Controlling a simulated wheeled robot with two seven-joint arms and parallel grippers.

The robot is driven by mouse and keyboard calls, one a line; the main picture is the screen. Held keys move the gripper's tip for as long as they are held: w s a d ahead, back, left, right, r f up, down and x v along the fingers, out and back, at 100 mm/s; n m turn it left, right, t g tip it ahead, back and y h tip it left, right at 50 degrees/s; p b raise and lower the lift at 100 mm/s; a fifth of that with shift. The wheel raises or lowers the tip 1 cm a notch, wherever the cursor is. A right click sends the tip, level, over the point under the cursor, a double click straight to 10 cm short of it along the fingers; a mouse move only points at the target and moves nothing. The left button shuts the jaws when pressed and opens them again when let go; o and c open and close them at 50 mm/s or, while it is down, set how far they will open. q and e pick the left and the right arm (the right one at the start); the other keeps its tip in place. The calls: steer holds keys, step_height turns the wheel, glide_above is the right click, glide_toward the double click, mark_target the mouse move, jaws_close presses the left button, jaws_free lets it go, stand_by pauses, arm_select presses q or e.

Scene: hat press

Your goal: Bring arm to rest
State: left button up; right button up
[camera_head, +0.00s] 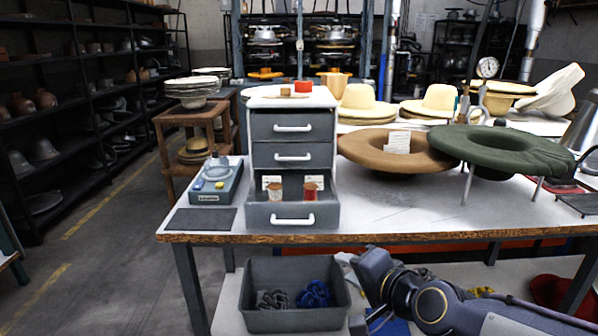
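My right arm comes in from the lower right, below the front edge of the workbench (400,236). My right gripper (362,312) is at its left end, low in front of the bench and just right of a grey bin (292,318). Its fingers are partly hidden and cut off by the picture's lower edge, so I cannot tell whether it is open or shut. I see nothing held in it. My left gripper is not in view.
A grey drawer unit (292,155) stands on the bench with its bottom drawer (262,216) pulled out, holding small spools. A brown hat (365,150) and a green hat (500,147) are at the right. A small scale (214,186) sits left. Floor left is clear.

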steer(key=s+d+f+n+g+h, duration=0.15)
steer(key=s+d+f, duration=0.25)
steer(key=s, duration=0.4)
steer(key=s+d+f+n+g, duration=0.3)
steer(key=s, duration=0.5)
steer(key=s+d+f+n+g+h, duration=0.1)
steer(key=s+d+f+n+g, duration=0.2)
steer(key=s, duration=0.5)
step_height(320, 180, up, 23)
steer(key=t+p, duration=0.1)
steer(key=p, duration=2.3)
steer(key=shift+d, duration=0.2)
